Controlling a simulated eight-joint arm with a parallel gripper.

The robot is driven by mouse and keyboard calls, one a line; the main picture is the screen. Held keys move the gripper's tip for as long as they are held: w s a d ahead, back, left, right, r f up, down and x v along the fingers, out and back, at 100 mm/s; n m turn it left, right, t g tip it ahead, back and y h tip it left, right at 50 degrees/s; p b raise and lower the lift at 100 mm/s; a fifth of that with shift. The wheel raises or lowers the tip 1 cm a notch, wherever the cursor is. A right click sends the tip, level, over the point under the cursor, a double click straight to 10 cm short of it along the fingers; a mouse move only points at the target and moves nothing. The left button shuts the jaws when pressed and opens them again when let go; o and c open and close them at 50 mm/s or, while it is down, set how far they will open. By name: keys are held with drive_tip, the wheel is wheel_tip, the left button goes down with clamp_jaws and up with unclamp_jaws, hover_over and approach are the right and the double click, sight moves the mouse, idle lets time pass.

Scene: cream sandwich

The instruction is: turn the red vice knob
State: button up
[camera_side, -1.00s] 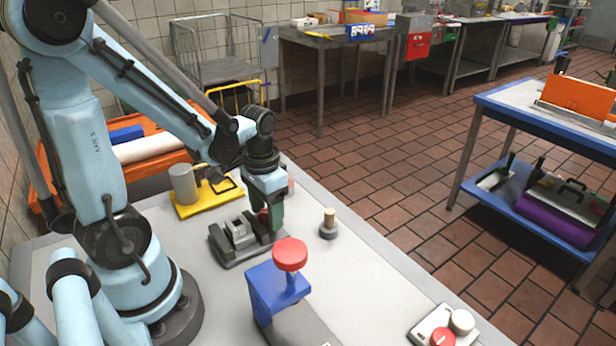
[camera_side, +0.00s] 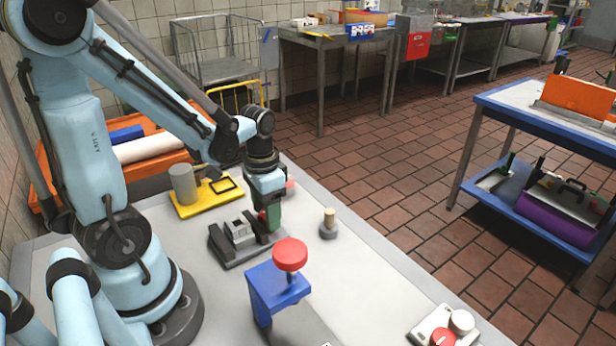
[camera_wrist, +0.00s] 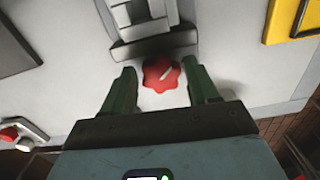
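The grey vice (camera_side: 238,236) sits on the pale table in the side view, and part of it shows at the top of the wrist view (camera_wrist: 145,25). Its red knob (camera_wrist: 162,74) is lobed with a pale mark and lies at the vice's near end. In the side view only a bit of the red knob (camera_side: 263,217) shows beside the green fingers. My gripper (camera_wrist: 161,76) has its two green fingers spread, one on each side of the knob, with a narrow gap visible on both sides. My gripper (camera_side: 272,217) points down in the side view.
A blue stand with a red round top (camera_side: 290,254) is close in front. A small peg on a round base (camera_side: 328,225) stands to the right. A yellow plate (camera_side: 205,197) with a grey cylinder is behind. A white block with dials (camera_side: 443,328) is at the front right.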

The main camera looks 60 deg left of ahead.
drive_tip(key=shift+o, duration=1)
drive_tip(key=shift+r, duration=0.1)
wheel_tip(320, 180, up, 12)
drive_tip(key=shift+w+f, duration=0.15)
drive_tip(key=shift+f, duration=2.9)
drive_tip(key=shift+w+f, duration=0.1)
drive_tip(key=shift+f, duration=2.9)
